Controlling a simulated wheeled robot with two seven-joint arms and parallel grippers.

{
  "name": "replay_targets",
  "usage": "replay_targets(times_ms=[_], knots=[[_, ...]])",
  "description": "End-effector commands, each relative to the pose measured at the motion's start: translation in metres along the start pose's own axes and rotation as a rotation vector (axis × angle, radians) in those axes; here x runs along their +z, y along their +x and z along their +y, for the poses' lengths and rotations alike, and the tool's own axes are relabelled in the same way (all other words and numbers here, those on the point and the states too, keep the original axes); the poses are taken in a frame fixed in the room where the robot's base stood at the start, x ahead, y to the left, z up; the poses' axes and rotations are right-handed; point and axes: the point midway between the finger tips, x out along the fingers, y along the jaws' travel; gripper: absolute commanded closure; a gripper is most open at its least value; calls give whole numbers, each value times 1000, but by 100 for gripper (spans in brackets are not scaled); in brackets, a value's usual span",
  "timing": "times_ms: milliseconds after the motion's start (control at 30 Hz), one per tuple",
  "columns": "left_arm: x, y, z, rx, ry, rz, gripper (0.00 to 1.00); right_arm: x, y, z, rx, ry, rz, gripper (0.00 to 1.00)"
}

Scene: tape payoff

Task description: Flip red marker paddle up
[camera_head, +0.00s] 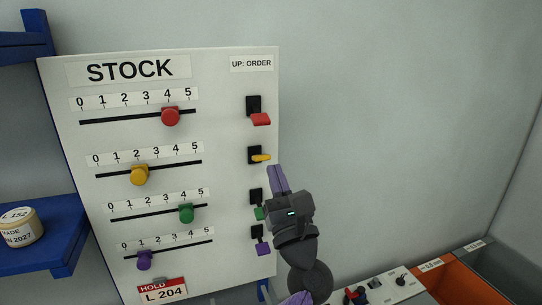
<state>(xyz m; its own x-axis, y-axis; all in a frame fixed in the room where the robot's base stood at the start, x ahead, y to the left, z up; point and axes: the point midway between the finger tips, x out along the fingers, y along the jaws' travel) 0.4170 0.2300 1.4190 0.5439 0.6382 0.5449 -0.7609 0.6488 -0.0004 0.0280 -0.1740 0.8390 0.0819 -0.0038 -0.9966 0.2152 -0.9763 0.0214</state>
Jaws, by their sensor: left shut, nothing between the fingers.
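The white STOCK board (155,65) stands upright with an "UP: ORDER" label at its top right. The red marker paddle (261,119) is the top one in the right column; it hangs at the lower edge of its black slot, tilted down. My left gripper (277,179) is shut and empty, with its fingers pointing up. Its fingertips are below and to the right of the red paddle, just under the yellow paddle (261,158). The gripper partly covers the green paddle (259,213). My right gripper is not in view.
The purple paddle (263,249) is lowest in the column. Red, yellow, green and purple sliders sit on the board's left part.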

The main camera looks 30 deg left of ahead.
Motion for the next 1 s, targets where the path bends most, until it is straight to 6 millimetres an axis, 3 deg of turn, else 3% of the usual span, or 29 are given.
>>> replay_targets(times_ms=[200,400,1000], knots=[[5,48,0,1,1,-2,100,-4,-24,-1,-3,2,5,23],[3,76,0,-1,1,-1,100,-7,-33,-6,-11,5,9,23],[1,88,4,0,0,18,100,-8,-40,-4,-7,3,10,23]])
